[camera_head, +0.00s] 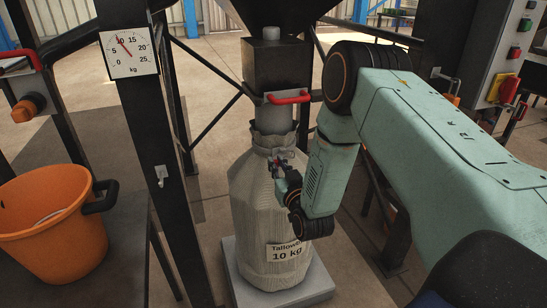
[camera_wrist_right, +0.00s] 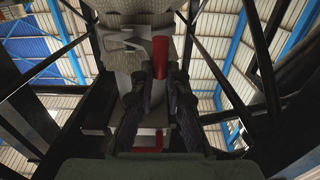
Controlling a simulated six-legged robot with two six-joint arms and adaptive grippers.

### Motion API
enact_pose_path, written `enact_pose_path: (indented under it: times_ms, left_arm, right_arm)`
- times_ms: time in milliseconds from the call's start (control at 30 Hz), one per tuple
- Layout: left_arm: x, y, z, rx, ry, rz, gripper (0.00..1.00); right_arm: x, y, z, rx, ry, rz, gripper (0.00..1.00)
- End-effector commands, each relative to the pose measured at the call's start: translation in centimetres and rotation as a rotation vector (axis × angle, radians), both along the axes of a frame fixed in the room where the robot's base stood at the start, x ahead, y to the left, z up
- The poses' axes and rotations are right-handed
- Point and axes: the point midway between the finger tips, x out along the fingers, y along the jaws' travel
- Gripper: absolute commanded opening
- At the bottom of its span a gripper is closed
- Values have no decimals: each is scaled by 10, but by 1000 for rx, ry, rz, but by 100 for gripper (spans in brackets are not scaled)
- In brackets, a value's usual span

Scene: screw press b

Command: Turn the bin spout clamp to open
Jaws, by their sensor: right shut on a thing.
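A pale cloth sack (camera_head: 272,215) marked "Tallower 10 kg" hangs with its neck around the grey spout (camera_head: 272,119). A small metal clamp (camera_head: 277,156) sits at the sack's neck, mostly hidden by my right gripper. In the right wrist view the clamp (camera_wrist_right: 135,40) shows with a red lever (camera_wrist_right: 160,57). My right gripper (camera_head: 282,172) is at the clamp in front of the sack. In the right wrist view its fingers (camera_wrist_right: 160,85) are shut on the red lever. The exact finger contact is dark. My left gripper is not in view.
A red U-shaped handle (camera_head: 288,97) sticks out on the spout box above the sack. A dial scale (camera_head: 130,52) is on the dark post at left. An orange bucket (camera_head: 55,235) stands at left. The sack is over a grey platform (camera_head: 240,290).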

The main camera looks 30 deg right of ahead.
Motion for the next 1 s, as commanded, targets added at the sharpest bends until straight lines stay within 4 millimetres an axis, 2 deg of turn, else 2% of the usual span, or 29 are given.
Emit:
enact_pose_path:
  times_ms: [33, 100, 400, 700, 1000]
  left_arm:
    - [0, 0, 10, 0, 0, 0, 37]
    - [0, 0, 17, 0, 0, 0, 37]
    - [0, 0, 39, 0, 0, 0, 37]
    - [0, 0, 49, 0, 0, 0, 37]
    - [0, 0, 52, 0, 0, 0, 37]
  right_arm:
    - [-4, -6, 2, 2, 6, 28, 0]
    - [-7, -9, 3, 2, 5, 78, 0]
    - [-17, -24, 2, -2, 2, 287, 0]
    - [-23, -35, 1, -3, 2, 455, 0]
    - [-24, -41, 0, -3, 0, 543, 0]
